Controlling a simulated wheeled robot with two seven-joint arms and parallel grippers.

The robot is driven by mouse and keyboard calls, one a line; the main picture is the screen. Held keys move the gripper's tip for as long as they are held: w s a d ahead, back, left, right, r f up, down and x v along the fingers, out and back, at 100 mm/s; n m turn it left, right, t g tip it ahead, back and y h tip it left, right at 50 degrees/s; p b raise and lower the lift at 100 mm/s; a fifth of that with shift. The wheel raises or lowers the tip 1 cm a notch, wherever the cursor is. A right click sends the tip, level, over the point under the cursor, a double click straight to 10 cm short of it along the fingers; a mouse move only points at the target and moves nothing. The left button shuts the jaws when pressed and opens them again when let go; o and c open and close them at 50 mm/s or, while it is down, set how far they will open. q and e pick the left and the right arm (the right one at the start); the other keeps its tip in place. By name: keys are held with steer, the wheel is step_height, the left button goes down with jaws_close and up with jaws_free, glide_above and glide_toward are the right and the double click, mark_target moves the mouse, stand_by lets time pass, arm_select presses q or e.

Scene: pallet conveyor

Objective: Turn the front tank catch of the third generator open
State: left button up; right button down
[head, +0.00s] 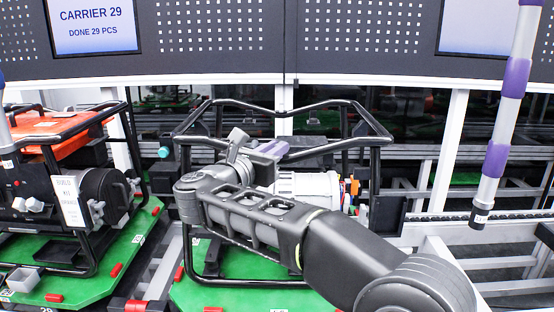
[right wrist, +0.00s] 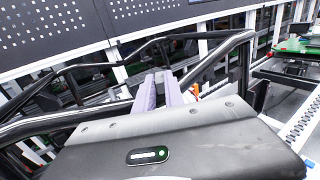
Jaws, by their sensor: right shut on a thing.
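The generator in the middle (head: 383,165) is a black tube frame on a green pallet, with a pale engine part (head: 298,184) inside and no red tank on top. My right arm reaches across its front. My right gripper (head: 272,149) is inside the upper frame, and its purple-grey fingers also show in the right wrist view (right wrist: 160,92). They are close together, shut on a small part at the front tank catch's place. The catch itself is hidden by the fingers and wrist, so its angle cannot be told. My left gripper is not in view.
Another generator with a red-orange tank (head: 50,138) and a white label stands on a green pallet (head: 95,290) at left. A purple-banded pole (head: 505,110) hangs at right. A perforated panel with screens (head: 95,25) spans the back. The frame's top bars (right wrist: 75,105) closely surround my right gripper.

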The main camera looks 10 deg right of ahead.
steer(key=shift+w+a+m+g+h+b, duration=0.1)
steer(key=shift+a+m+g+h+b, duration=0.1)
steer(key=shift+m+g+h+b, duration=0.65)
steer(key=shift+g+h, duration=0.25)
steer(key=shift+g, duration=0.1)
steer(key=c, duration=1.4)
jaws_free()
steer(key=shift+d, duration=0.1)
steer(key=shift+c, duration=0.2)
steer(key=shift+p, duration=0.4)
